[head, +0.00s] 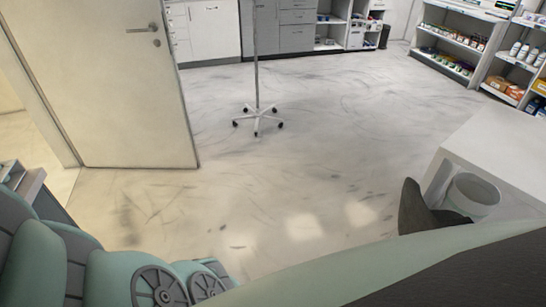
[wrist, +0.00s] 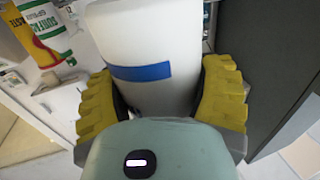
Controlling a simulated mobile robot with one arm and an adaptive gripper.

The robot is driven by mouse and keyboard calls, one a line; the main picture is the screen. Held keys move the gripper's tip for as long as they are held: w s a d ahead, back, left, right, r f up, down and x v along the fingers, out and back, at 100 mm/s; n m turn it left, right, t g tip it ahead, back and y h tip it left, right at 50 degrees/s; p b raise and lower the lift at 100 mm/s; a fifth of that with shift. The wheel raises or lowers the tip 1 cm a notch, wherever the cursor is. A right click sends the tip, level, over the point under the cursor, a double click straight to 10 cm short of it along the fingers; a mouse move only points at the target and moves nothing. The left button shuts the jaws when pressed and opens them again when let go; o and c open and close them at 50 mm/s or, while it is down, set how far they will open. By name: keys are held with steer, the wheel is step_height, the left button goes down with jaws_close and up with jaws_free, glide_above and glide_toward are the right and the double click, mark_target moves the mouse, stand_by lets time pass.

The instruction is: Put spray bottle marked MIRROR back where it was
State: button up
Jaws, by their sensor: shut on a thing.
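My gripper (wrist: 160,95), with yellow ridged pads, is shut on a white bottle (wrist: 150,35) with a blue band. One pad presses on each side of it. Its top and any MIRROR marking are out of sight, so I cannot tell from lettering which bottle it is. The head view shows neither my gripper nor the bottle.
In the wrist view, a white container with green bands (wrist: 44,28) and a yellow one (wrist: 16,38) are at upper left. In the head view, a wheeled pole (head: 257,112), open door (head: 110,85) and white bin (head: 472,197) surround clear floor. Stocked shelves (head: 450,52) stand at upper right.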

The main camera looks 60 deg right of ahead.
steer(key=shift+s+d, duration=0.15)
steer(key=shift+s, duration=0.7)
steer(key=shift+s+d+r+b, duration=0.1)
steer(key=shift+s+r+b, duration=0.1)
steer(key=shift+b, duration=0.15)
steer(key=w+d+r+m+t+h+p, duration=0.3)
steer(key=w+d+m+t+h, duration=0.25)
steer(key=w+d, duration=0.5)
steer(key=w+d+r+m+t+h+p, duration=0.4)
steer(key=w+d+h, duration=0.25)
steer(key=w, duration=0.65)
steer(key=w+d+r+m+h+p, duration=0.1)
steer(key=w+d+m+h, duration=0.1)
steer(key=d, duration=0.4)
steer(key=w+d+r+m+h+p, duration=0.1)
steer(key=w+d+m+h, duration=0.15)
steer(key=d, duration=0.35)
steer(key=s+r+p, duration=0.3)
steer(key=r+p, duration=1.4)
steer(key=p, duration=0.2)
steer(key=s+r+p, duration=0.4)
steer(key=r+p, duration=1.4)
steer(key=shift+s+n+t+p, duration=0.15)
steer(key=shift+n+t+p, duration=0.2)
steer(key=shift+n+t, duration=0.1)
steer(key=shift+a, duration=0.15)
